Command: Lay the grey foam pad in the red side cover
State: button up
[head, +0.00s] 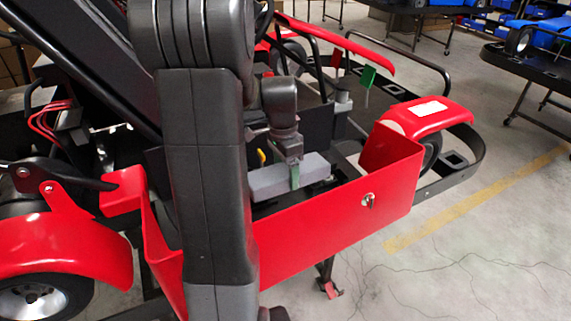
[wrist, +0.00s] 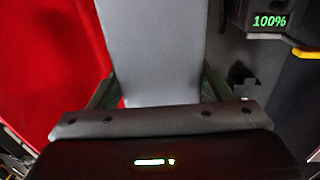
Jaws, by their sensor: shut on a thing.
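The grey foam pad (head: 287,177) is a long block, held lengthwise along the inside of the red side cover (head: 335,226). My gripper (head: 295,176) is shut on the pad from above, with a greenish finger showing against its near side. In the wrist view the pad (wrist: 150,50) runs away from my gripper (wrist: 155,97), between its two dark green fingers, with red cover wall to its left. The pad is at about the height of the cover's top edge. Its underside is hidden, so I cannot tell whether it touches anything. My arm hides part of the cover.
A black box with a green "100%" display (wrist: 270,20) is right of the pad in the wrist view. A small green flag (head: 367,77) stands behind the cover. The kart's red front fender (head: 432,115) is at the right.

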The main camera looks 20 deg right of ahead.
jog(key=shift+s+d+f+b, duration=0.1)
jog(key=shift+s+f+b, duration=0.25)
jog(key=shift+f+b, duration=1.9)
jog(key=shift+s+a+f+b, duration=0.1)
jog(key=shift+s+f+b, duration=0.25)
jog(key=shift+f+b, duration=1.85)
jog(key=shift+s+d+f+b, duration=0.1)
jog(key=shift+s+f+b, duration=0.25)
jog(key=shift+f+b, duration=1.85)
notch_tip(320, 180, down, 2)
jog(key=shift+p, duration=1)
jog(key=o, duration=1.1)
jog(key=shift+c, duration=0.2)
jog(key=r, duration=0.4)
jog(key=w+r, duration=0.1)
jog(key=r, duration=0.4)
jog(key=w+r, duration=0.1)
jog(key=r, duration=0.3)
jog(key=shift+r, duration=0.35)
jog(key=f, duration=0.4)
jog(key=s+f, duration=0.1)
jog(key=f, duration=0.4)
jog(key=s+f, duration=0.1)
jog(key=f, duration=0.3)
jog(key=shift+f, duration=0.25)
jog(key=shift+r+p, duration=0.6)
jog(key=shift+r, duration=0.15)
jog(key=shift+w, duration=0.1)
